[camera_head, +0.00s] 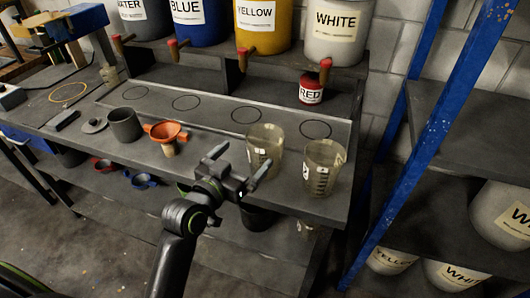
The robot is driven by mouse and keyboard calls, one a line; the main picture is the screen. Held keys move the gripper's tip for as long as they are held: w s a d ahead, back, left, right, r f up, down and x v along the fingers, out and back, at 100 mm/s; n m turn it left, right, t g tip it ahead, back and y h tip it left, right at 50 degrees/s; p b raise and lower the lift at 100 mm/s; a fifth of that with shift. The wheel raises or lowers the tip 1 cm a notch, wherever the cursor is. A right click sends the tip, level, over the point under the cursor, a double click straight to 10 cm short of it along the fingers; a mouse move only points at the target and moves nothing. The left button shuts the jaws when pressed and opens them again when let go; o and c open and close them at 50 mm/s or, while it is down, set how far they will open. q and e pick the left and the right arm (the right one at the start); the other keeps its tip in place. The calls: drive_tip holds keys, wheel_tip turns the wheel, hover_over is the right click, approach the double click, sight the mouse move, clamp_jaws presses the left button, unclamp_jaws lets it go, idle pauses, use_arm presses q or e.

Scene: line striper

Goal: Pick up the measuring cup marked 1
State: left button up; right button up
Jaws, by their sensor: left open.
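Two clear measuring cups stand upright near the front right of the grey bench: one measuring cup (267,143) and, to its right, a second measuring cup (325,165). Each has a small white mark low on its left side, too small for me to read which is 1. My left gripper (240,161) is open and empty, at the bench's front edge in front of the left cup. Its right finger overlaps the lower part of that cup in the picture; I cannot tell whether they touch. My right gripper is not in view.
An orange funnel (167,131), a grey pot (125,124) and a small lid (94,125) stand left of the gripper. A red can (311,89) sits behind the cups. Labelled paint buckets with taps line the shelf above. A blue rack post (440,130) rises at right.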

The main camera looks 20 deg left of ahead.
sight(253, 147)
use_arm(q)
drive_tip(key=x, duration=0.4)
drive_tip(key=shift+w+d+p, duration=0.1)
drive_tip(key=shift+w+p, duration=0.25)
drive_tip(key=shift+p, duration=0.05)
drive_tip(key=x, duration=0.2)
drive_tip(key=p+x, duration=0.1)
drive_tip(key=shift+w+d+r+p, duration=0.15)
drive_tip(key=shift+w+d+p, duration=0.15)
drive_tip(key=shift+w, duration=0.05)
drive_tip(key=shift+w+d, duration=0.1)
drive_tip(key=shift+w, duration=0.55)
drive_tip(key=c, duration=1.1)
